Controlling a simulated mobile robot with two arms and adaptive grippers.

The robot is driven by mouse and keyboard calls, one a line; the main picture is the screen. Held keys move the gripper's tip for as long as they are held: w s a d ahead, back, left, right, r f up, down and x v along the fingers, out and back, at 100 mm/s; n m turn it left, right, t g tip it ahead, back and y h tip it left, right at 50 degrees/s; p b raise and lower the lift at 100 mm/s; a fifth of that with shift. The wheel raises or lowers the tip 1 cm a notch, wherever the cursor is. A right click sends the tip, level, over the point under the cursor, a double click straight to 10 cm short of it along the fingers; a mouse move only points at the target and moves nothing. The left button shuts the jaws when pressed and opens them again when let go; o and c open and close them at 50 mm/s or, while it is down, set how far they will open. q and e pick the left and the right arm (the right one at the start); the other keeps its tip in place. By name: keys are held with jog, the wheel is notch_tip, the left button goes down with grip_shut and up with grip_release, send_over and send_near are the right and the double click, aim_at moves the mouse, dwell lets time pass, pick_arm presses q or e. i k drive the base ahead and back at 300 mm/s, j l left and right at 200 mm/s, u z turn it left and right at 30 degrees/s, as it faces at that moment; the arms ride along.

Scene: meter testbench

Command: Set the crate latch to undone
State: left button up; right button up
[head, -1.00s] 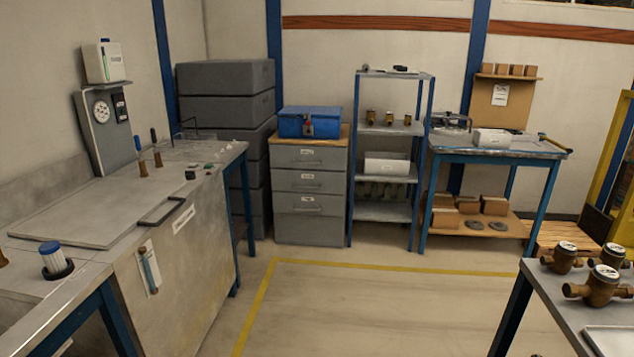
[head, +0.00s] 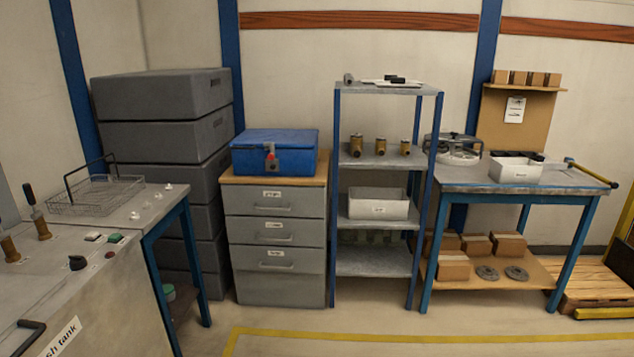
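A blue crate (head: 274,153) with a closed lid sits on the wooden top of a grey drawer cabinet. On its front is a latch (head: 271,158) with a red part and a grey metal part; its exact setting is too small to tell. Neither of my grippers shows in the head view.
A grey drawer cabinet (head: 274,243) carries the crate. Stacked grey boxes (head: 166,135) stand left of it and a blue-post shelf (head: 377,170) right of it. A bench with a wire basket (head: 95,190) is at the left. The floor (head: 400,325) in front is clear, with a yellow line.

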aim_at(271, 156)
jog(key=i+l+u, duration=0.2)
jog(key=i, duration=0.3)
jog(key=i+l+u, duration=0.2)
jog(key=i, duration=0.3)
jog(key=j, duration=0.1)
